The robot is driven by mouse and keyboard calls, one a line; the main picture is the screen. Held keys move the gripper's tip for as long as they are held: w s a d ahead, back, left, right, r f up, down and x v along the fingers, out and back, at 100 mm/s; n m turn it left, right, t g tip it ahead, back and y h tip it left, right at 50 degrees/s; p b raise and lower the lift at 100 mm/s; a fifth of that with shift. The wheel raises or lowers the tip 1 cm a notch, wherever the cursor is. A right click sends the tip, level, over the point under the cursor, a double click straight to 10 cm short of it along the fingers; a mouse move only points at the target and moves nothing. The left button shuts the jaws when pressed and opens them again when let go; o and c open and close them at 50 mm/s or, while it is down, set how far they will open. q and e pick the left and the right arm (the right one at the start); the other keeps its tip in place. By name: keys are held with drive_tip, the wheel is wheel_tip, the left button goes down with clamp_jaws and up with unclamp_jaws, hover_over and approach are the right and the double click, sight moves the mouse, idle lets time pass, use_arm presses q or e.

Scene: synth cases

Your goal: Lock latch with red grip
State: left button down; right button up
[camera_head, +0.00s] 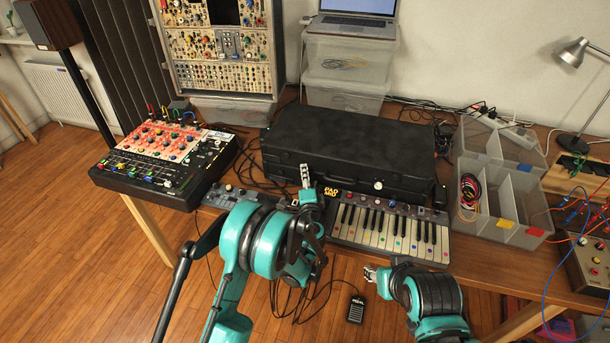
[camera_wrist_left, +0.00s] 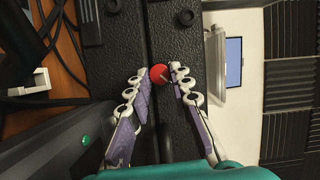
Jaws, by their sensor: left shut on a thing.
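The black case (camera_head: 345,140) lies closed-looking on the table behind the keyboard. The red grip (camera_wrist_left: 159,74) of the latch sits at the case's seam, between the fingertips of my left gripper (camera_wrist_left: 160,88) in the left wrist view. My left gripper (camera_head: 305,176) reaches the case's front, left of its middle, and hides the red grip in the head view. It is shut on the red grip. Another small round pale fitting (camera_head: 378,185) shows on the case's front to the right. My right gripper (camera_head: 371,273) is low in front of the table's edge, apart from the case; its jaw opening is unclear.
A small keyboard (camera_head: 390,226) stands close in front of the case. A mixer (camera_head: 166,158) stands left, with cables between. Divided clear bins (camera_head: 499,207) stand right. A laptop (camera_head: 358,14) sits on clear boxes behind. Little table surface is free.

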sight(304, 155)
use_arm(q)
drive_tip(key=c, duration=1.3)
unclamp_jaws()
drive_tip(key=shift+c, duration=0.2)
drive_tip(key=shift+r, duration=0.1)
drive_tip(key=o, duration=0.4)
drive_tip(key=r, duration=0.4)
drive_tip(key=shift+w+r, duration=0.35)
drive_tip(key=shift+r, duration=0.05)
drive_tip(key=r, duration=0.2)
drive_tip(key=s+r, duration=0.1)
drive_tip(key=r, duration=0.1)
drive_tip(key=shift+r, duration=0.35)
drive_tip(key=c, duration=0.4)
drive_tip(key=shift+w+r, duration=0.15)
drive_tip(key=s+r, duration=0.1)
drive_tip(key=s, duration=0.8)
drive_tip(key=shift+d+r, duration=0.2)
